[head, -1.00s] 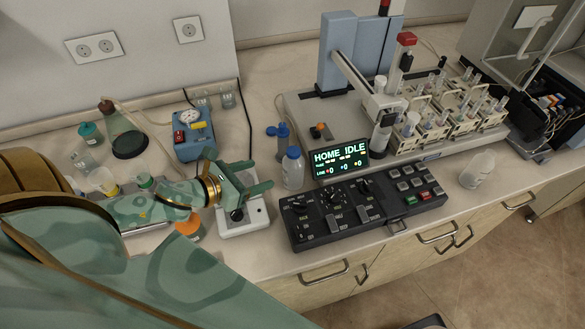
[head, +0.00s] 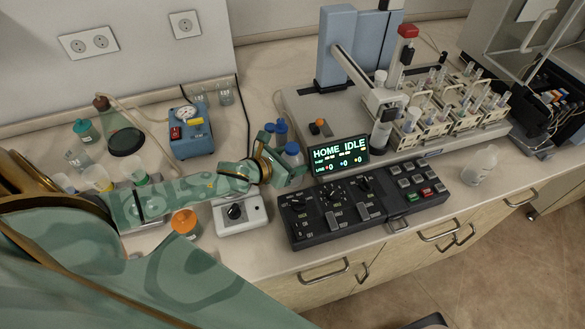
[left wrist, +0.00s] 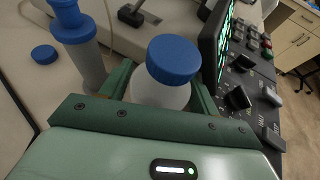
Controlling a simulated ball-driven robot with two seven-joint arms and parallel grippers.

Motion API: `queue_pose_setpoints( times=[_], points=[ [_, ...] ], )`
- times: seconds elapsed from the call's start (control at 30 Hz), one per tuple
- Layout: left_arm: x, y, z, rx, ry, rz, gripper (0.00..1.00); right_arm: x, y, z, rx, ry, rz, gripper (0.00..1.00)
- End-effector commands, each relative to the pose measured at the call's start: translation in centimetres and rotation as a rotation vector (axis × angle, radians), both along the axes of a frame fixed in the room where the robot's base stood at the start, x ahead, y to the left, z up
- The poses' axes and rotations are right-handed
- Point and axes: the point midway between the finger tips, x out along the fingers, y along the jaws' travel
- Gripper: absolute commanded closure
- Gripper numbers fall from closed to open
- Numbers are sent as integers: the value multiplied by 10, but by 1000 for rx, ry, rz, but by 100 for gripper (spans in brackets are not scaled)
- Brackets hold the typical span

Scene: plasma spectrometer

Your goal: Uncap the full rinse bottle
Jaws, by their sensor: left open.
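A whitish bottle with a blue screw cap (head: 292,148) stands upright on the bench left of the display. In the left wrist view its blue cap (left wrist: 173,58) is on top and its pale body (left wrist: 158,95) is between my fingers. My left gripper (head: 293,177) is open, with one finger on each side of the bottle, below cap height. I cannot tell whether either finger touches it. A second, slimmer blue-topped bottle (left wrist: 76,42) stands close by, with a loose blue cap (left wrist: 44,54) on the bench beside it. My right gripper is not in view.
The display (head: 339,155) and the black control panel (head: 365,205) are close on the right. A white stirrer-like box (head: 240,214) is under my left arm. A blue pump (head: 191,135), a flask (head: 122,135) and an orange-lidded jar (head: 185,223) are to the left.

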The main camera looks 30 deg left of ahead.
Motion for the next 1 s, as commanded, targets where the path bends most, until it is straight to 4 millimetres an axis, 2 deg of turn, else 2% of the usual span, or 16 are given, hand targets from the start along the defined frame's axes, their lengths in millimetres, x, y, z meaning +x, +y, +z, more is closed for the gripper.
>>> queue_pose_setpoints(
  times=[0.13, 0.17, 0.2, 0.3, 0.33, 0.37, 0.6, 0.77, 1.0],
  points=[
    [0, 0, 0, 0, 1, 0, 39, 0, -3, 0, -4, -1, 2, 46],
    [0, 0, 0, 0, 1, 0, 44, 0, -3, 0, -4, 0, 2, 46],
    [-1, 0, 0, 0, 1, 0, 55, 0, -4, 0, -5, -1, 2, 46],
    [-1, 0, 0, 0, 1, 0, 80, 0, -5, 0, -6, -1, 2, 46],
    [-1, 0, 0, 0, 1, 0, 80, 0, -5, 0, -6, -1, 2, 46],
    [0, 0, 1, 0, -1, 0, 84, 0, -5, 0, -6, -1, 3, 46],
    [0, 0, 2, 0, -1, 0, 84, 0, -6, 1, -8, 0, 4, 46],
    [0, 1, 16, 2, -4, -1, 84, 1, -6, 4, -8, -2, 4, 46],
    [-40, 13, 11, 0, 4, 0, 84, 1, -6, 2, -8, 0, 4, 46]
  ],
)
